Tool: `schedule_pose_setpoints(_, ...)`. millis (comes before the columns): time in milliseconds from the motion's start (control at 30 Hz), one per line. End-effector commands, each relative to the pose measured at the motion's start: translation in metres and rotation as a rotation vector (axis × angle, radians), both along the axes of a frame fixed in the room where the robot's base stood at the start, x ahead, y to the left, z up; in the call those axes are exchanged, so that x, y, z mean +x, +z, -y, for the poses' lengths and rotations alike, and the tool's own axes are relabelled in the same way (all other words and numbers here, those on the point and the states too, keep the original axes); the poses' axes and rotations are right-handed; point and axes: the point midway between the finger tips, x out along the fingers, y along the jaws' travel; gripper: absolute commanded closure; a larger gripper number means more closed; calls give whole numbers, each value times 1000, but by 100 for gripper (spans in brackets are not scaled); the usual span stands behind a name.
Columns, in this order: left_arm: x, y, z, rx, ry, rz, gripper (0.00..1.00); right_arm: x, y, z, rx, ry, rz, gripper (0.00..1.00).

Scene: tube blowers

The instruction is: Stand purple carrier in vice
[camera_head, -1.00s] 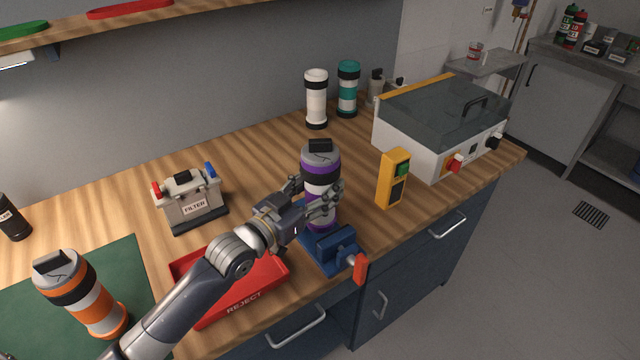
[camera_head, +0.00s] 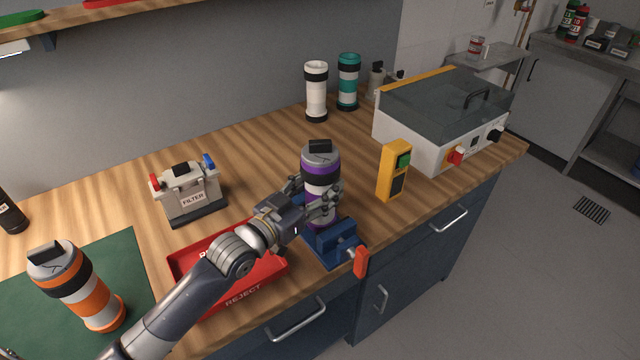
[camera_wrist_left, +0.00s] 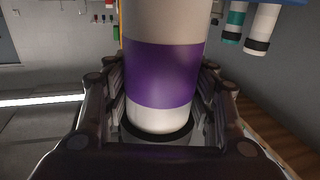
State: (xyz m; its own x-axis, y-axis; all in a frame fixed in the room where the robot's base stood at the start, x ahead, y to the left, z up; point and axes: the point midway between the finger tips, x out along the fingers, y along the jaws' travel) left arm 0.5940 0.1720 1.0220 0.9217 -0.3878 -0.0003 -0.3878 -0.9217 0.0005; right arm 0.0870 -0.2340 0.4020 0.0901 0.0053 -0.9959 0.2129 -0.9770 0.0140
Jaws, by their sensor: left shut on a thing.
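The purple carrier (camera_head: 321,165) is a white tube with purple bands and a grey and black cap. It is upright, over the blue vice (camera_head: 335,245) with the red handle at the front of the bench. My left gripper (camera_head: 324,203) is shut around the carrier's lower half. In the left wrist view the carrier (camera_wrist_left: 165,75) stands between the fingers of my left gripper (camera_wrist_left: 162,110). My right gripper is not in view.
A red reject tray (camera_head: 262,270) lies left of the vice, under my arm. A yellow switch box (camera_head: 392,170) stands close on the right.

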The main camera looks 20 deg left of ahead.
Motion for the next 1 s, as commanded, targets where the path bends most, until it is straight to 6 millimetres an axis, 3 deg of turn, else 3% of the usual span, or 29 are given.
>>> schedule_pose_setpoints(567,0,-7,0,0,0,3,77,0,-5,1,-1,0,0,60)
schedule_pose_setpoints(600,0,-7,0,0,0,3,41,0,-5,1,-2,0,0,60)
schedule_pose_setpoints(667,0,-7,0,0,0,3,28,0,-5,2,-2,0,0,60)
schedule_pose_setpoints(1000,0,-9,0,1,0,-2,25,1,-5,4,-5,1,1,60)
